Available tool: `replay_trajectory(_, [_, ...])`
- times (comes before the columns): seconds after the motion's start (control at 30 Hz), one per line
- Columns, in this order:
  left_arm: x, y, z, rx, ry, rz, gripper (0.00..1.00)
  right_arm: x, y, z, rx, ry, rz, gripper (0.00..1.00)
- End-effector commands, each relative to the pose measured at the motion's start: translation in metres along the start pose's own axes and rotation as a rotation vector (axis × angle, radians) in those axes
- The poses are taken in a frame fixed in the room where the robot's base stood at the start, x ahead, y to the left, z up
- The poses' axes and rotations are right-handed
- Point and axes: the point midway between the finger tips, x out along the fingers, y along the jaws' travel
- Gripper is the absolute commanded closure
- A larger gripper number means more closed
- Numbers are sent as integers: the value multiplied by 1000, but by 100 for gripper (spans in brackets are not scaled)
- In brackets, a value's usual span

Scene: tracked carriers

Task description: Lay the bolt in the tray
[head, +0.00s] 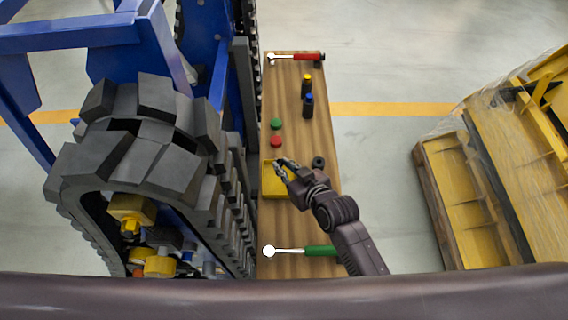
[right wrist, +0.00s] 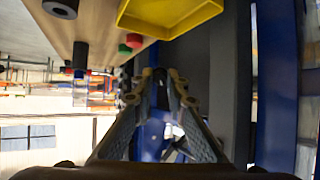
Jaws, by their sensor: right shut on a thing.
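How the bolt is tilted cannot be told. My left gripper is not in view.
A large track (head: 90,165) stands close at left. Yellow metalwork (head: 490,180) stands at right.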

Motion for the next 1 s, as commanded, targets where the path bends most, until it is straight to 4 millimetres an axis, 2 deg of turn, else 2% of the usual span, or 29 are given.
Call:
replay_trajectory(0.27, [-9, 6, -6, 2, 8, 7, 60, -3, 1, -3, -29, -2, 0, 100])
replay_trajectory(0.33, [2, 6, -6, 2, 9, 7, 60, 3, 0, 8, -25, -3, 0, 100])
replay_trajectory(1.0, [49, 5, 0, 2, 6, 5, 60, 36, 1, 66, -25, -2, 0, 100])
